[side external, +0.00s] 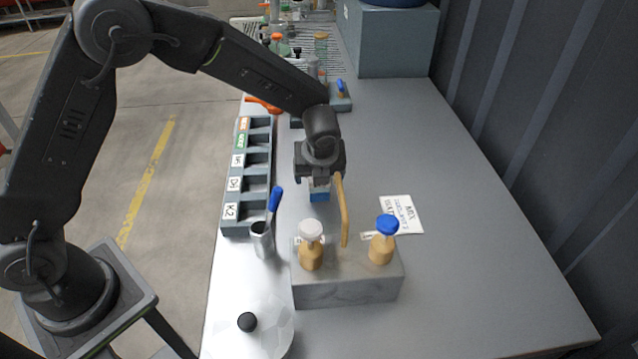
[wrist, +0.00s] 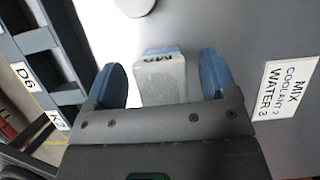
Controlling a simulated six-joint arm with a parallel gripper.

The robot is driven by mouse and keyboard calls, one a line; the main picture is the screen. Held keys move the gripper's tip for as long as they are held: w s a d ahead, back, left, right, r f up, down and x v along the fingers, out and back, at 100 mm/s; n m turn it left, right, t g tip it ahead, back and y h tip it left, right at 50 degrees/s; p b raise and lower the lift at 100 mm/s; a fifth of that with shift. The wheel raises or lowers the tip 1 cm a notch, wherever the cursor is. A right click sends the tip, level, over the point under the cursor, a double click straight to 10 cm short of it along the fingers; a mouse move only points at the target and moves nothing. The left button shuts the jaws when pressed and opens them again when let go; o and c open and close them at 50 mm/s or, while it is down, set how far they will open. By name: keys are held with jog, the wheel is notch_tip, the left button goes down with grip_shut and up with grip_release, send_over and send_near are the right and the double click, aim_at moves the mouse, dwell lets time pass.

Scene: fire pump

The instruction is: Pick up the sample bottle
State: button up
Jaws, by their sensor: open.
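A pale, whitish block-shaped container (wrist: 162,80), which looks like the sample bottle, lies between my fingers in the wrist view. Its far end is blue-grey with small dark lettering I cannot read. My gripper (wrist: 165,82) is open, with one blue finger on each side of it and a visible gap to each. In the side view my gripper (side external: 319,194) points down over the bench, behind the tap block. There the bottle is mostly hidden by the gripper, and I cannot tell whether it touches the bench.
A labelled grey rack (side external: 233,226) stands left. A steel cup (side external: 262,240) with a blue-handled tool is near it. A grey block (side external: 347,290) carries brass valves and a bent brass pipe (side external: 345,215) close to my gripper. A mix card (side external: 402,214) lies right; the bench beyond is clear.

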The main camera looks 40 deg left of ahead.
jog(key=shift+f, duration=0.25)
jog(key=shift+c, duration=0.4)
jog(key=c, duration=1.1)
jog(key=shift+w+r, duration=0.1)
jog(key=shift+r, duration=0.05)
